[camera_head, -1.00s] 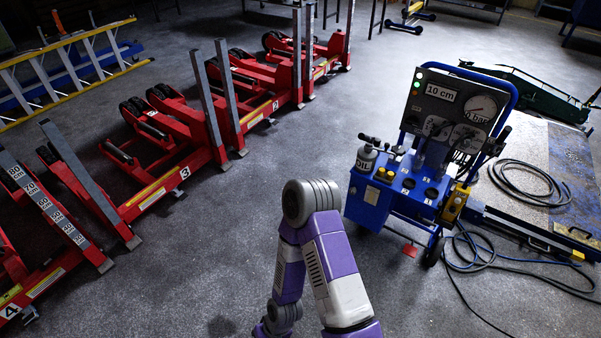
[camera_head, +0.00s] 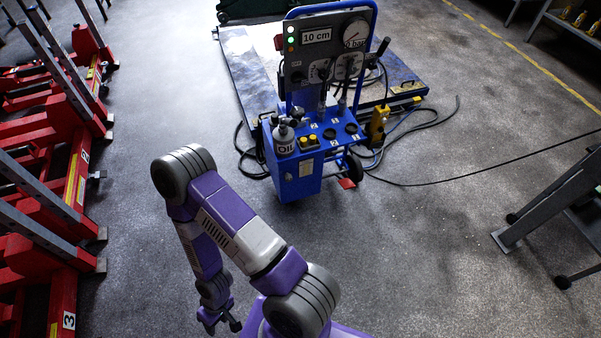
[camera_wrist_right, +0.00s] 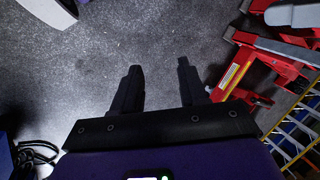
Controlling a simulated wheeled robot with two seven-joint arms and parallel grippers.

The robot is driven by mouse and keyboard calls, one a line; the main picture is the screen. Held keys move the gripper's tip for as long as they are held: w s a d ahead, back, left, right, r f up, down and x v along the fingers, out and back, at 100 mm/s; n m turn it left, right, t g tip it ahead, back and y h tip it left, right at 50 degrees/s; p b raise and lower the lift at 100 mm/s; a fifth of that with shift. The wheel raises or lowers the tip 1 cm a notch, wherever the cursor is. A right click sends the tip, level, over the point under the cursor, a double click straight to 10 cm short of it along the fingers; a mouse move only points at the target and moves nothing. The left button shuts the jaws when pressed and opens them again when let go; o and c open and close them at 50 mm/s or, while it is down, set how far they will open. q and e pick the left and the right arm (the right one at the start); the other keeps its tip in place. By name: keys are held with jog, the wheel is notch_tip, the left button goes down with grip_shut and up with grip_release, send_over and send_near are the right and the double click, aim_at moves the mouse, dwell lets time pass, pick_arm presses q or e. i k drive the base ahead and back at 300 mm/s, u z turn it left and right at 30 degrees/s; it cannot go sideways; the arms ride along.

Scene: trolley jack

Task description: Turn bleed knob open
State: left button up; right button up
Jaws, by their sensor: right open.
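The blue hydraulic cart (camera_head: 298,178) stands upright in the middle of the head view. Its grey panel (camera_head: 322,36) carries a "10 cm" display, a round gauge and small lights. Small knobs and fittings sit on the panel and the cart top, but I cannot tell which is the bleed knob. My right gripper (camera_head: 221,322) hangs low over the floor, in front of and left of the cart, well apart from it. In the right wrist view it is open (camera_wrist_right: 159,70) with nothing between its fingers, only grey floor beyond. My left gripper is out of view.
Red lifting stands (camera_head: 55,205) line the left side. Hoses lie on the floor around the cart, and one black cable (camera_head: 480,175) runs right. A grey bench frame (camera_head: 560,195) is at the right. The floor front right of the cart is clear.

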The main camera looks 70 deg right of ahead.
aim_at(288, 178)
jog(key=z, duration=1)
jog(key=i, duration=0.95)
jog(key=z, duration=0.8)
